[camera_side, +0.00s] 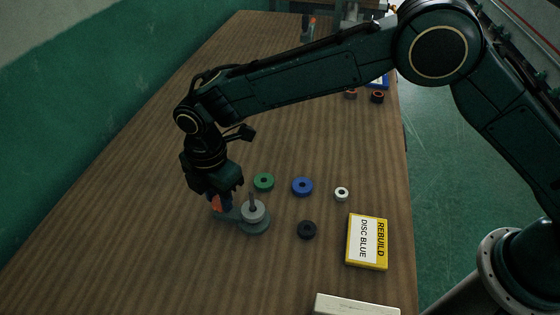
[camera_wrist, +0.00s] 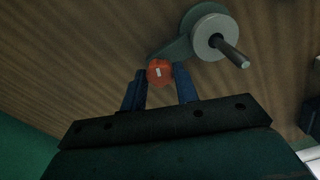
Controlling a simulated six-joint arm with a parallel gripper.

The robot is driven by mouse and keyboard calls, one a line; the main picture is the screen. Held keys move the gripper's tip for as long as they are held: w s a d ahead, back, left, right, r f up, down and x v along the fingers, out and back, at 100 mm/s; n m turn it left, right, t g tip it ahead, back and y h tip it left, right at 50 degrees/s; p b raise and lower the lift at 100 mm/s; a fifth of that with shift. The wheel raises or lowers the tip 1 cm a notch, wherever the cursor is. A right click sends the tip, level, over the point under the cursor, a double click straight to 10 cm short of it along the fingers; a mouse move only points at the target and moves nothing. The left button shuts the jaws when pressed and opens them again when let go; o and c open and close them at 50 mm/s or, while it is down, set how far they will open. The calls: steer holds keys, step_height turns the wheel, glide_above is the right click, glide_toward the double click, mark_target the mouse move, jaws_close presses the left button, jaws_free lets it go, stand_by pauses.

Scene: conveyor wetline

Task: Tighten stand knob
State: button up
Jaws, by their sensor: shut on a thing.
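The stand has a grey-green base (camera_side: 253,229) with a light grey disc (camera_side: 252,211) on its upright post. The stand's base (camera_wrist: 178,48), the disc (camera_wrist: 212,35) and the metal post (camera_wrist: 235,56) also show in the wrist view. The orange-red knob (camera_side: 215,203) is at the left end of the base; in the wrist view the knob (camera_wrist: 160,72) has a white mark on top. My gripper (camera_wrist: 159,78) is shut on the knob, with one blue finger on each side. In the side view my gripper (camera_side: 216,199) partly hides the knob.
A yellow card (camera_side: 367,242) reads "REBUILD DISC BLUE". A pale block (camera_side: 355,305) is at the front. The table's left side is clear.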

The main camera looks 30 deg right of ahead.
steer(key=shift+m, duration=0.4)
steer(key=m, duration=1.3)
steer(key=shift+m, duration=0.3)
steer(key=m, duration=0.5)
steer(key=o, duration=1)
steer(key=shift+r, duration=0.1)
